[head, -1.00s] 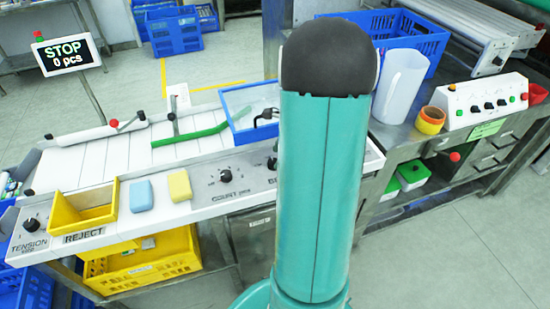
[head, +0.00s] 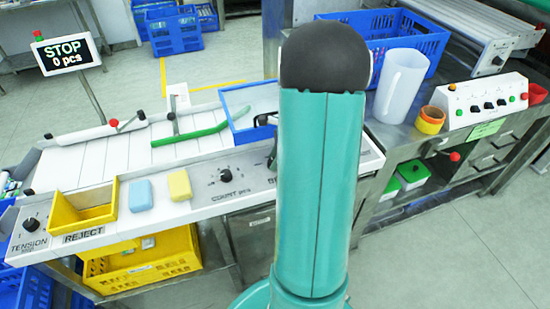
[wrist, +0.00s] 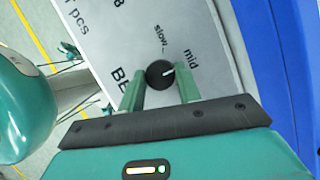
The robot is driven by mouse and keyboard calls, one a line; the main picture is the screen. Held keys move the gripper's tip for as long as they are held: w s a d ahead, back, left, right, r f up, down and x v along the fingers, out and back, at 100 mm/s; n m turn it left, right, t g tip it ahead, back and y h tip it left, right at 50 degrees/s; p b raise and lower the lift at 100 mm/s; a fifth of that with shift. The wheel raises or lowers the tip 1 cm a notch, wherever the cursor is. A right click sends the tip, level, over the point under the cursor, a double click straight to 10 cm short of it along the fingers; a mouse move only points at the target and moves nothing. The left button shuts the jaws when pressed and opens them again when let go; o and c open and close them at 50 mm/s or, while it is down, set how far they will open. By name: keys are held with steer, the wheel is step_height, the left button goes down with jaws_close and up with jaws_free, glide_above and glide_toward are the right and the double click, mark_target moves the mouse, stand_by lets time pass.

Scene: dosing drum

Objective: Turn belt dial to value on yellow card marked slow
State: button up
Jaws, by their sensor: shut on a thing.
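The belt dial (wrist: 155,72) is a round black knob with a white mark, on a light panel in the wrist view. Its mark points right, roughly toward the word "mid". The word "slow" is printed above the knob, and the letters "BE" show to its left. My gripper (wrist: 160,90) has its two green fingers on either side of the knob and is shut on it. In the head view my arm hides most of this dial and the gripper. I can make out no yellow card marked slow in either view.
The count dial (head: 226,175) and tension dial (head: 31,224) are on the same panel. A blue tray (head: 240,133) lies behind it. A yellow reject bin (head: 83,212), a blue block (head: 141,195) and a yellow block (head: 180,186) are to the left. The stop display (head: 66,54) reads 0 pcs.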

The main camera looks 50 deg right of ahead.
steer(key=shift+n, duration=0.3)
steer(key=n+g, duration=0.1)
steer(key=n, duration=0.1)
steer(key=n+g+y, duration=0.1)
steer(key=n, duration=0.2)
steer(key=shift+w, duration=0.2)
steer(key=n+g, duration=0.1)
steer(key=n, duration=0.2)
steer(key=n+g, duration=0.1)
steer(key=n, duration=0.2)
steer(key=shift+w, duration=0.15)
steer(key=o, duration=1)
steer(key=shift+c, duration=0.2)
steer(key=v, duration=1.4)
steer(key=shift+w, duration=0.15)
